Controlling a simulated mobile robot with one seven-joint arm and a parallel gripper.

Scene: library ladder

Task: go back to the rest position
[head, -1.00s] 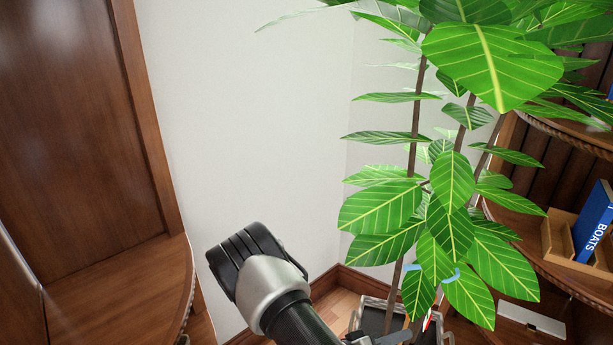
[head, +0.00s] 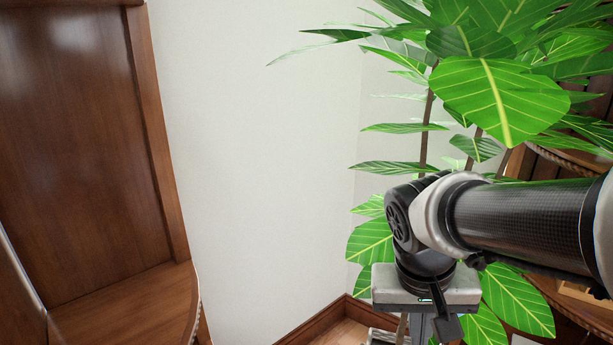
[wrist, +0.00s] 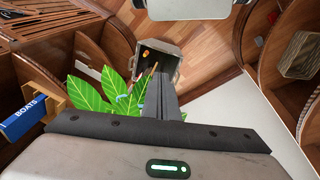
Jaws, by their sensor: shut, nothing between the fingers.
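My gripper (head: 428,325) hangs down at the lower right of the head view, in front of the green plant. Its fingers run off towards the bottom edge and are partly hidden by my wrist. In the wrist view my gripper (wrist: 160,82) points down towards the floor, its fingers together with nothing between them. My forearm comes in from the right in the head view and covers part of the leaves and shelf.
The leafy plant (head: 500,95) stands close to my arm. Curved wooden shelving (head: 120,300) is at the left. A blue book (wrist: 25,118) marked BOATS and a grey open container (wrist: 170,62) show in the wrist view. The white wall (head: 260,150) between is clear.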

